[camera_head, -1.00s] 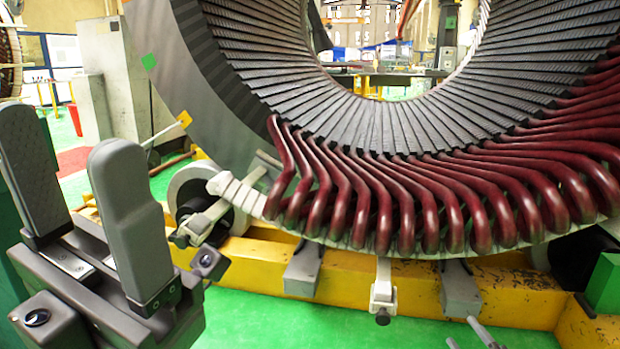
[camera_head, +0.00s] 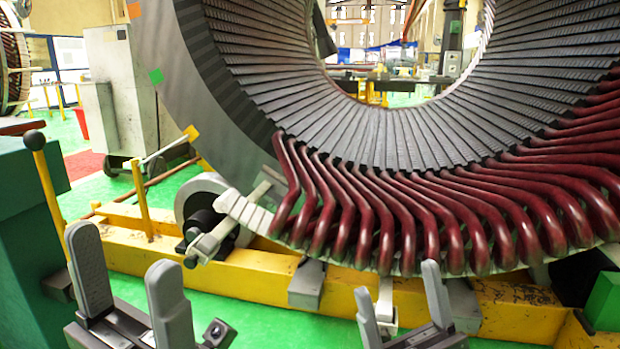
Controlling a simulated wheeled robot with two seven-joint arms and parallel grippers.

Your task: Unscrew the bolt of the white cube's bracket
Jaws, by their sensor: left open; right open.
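A light bracket with white cube-like blocks (camera_head: 240,212) sits at the stator's lower left edge. Its arm (camera_head: 215,236) slants down left to a dark bolt end (camera_head: 191,261). A second pale bracket (camera_head: 386,297) hangs under the coils at bottom centre; my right gripper partly hides it, and its bolt is not clear. I cannot tell which bracket the task means. My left gripper (camera_head: 122,247) is open and empty at the lower left, below and left of the slanted bracket. My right gripper (camera_head: 396,280) is open and empty in front of the second bracket; contact cannot be judged.
The large stator (camera_head: 235,130) with dark red coils (camera_head: 400,215) fills the middle and right. A yellow beam (camera_head: 270,272) runs beneath it. A green block (camera_head: 30,230) and a yellow lever (camera_head: 47,180) stand at left. Green floor (camera_head: 260,325) shows between my grippers.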

